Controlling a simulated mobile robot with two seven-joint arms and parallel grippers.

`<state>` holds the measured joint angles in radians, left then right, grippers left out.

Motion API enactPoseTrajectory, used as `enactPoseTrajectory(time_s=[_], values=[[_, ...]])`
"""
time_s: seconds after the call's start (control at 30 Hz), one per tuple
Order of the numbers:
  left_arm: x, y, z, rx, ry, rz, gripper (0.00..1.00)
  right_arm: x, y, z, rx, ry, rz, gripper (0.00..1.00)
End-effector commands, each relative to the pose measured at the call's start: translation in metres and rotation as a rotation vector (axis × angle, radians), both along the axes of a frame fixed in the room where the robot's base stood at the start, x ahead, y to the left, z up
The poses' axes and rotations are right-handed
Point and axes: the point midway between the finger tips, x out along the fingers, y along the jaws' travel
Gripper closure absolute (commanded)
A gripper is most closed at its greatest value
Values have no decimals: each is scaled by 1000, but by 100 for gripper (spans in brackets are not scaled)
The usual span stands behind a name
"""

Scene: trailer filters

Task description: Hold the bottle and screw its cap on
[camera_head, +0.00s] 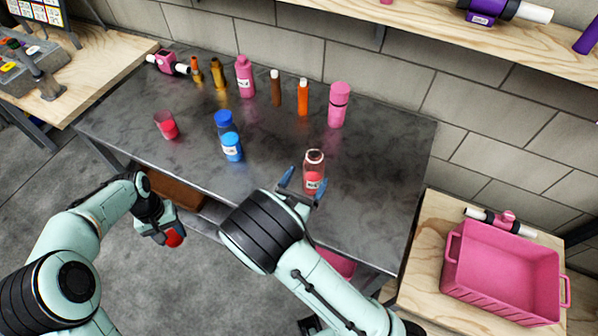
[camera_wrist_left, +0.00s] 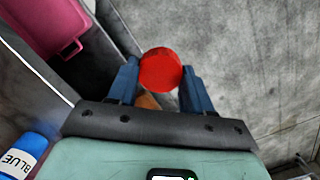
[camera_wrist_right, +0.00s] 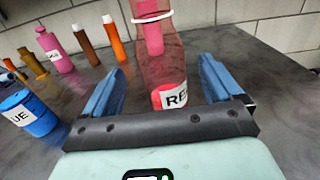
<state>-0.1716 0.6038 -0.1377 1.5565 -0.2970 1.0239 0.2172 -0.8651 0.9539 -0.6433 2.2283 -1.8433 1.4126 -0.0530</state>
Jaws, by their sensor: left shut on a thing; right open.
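A clear bottle with red contents and a "RE..." label (camera_head: 313,173) stands upright near the front right of the dark table. My right gripper (camera_head: 301,183) is open, with its fingers on either side of the bottle; the right wrist view shows the bottle (camera_wrist_right: 163,75) between the blue fingers (camera_wrist_right: 160,90), with gaps. The bottle's top is cut off there; in the head view no red cap shows on it. My left gripper (camera_head: 170,232) is shut on a round red cap (camera_wrist_left: 161,70), held off the table's front edge over the floor.
Several bottles line the back, including a pink one (camera_head: 339,106). A pink crate (camera_head: 502,272) sits on a wooden table at right.

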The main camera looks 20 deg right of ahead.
Motion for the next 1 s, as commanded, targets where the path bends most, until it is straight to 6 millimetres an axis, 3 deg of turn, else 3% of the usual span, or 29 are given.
enactPoseTrajectory(time_s=[0.3, 0.73, 0.77, 0.93, 1.0], values=[[6, 0, 14, 0, -10, 0, 82, 27, -35, 1, -1, -2, -4, 8], [6, 0, 15, 0, -10, 0, 82, 32, -40, -1, 0, 0, -1, 8], [6, 0, 15, 0, -10, 0, 82, 32, -40, -1, -1, -1, -1, 11], [6, 0, 15, 0, -10, 0, 82, 32, -40, -1, -1, -1, -1, 66], [6, 0, 15, 0, -10, 0, 82, 32, -40, 0, -1, -2, -1, 75]])
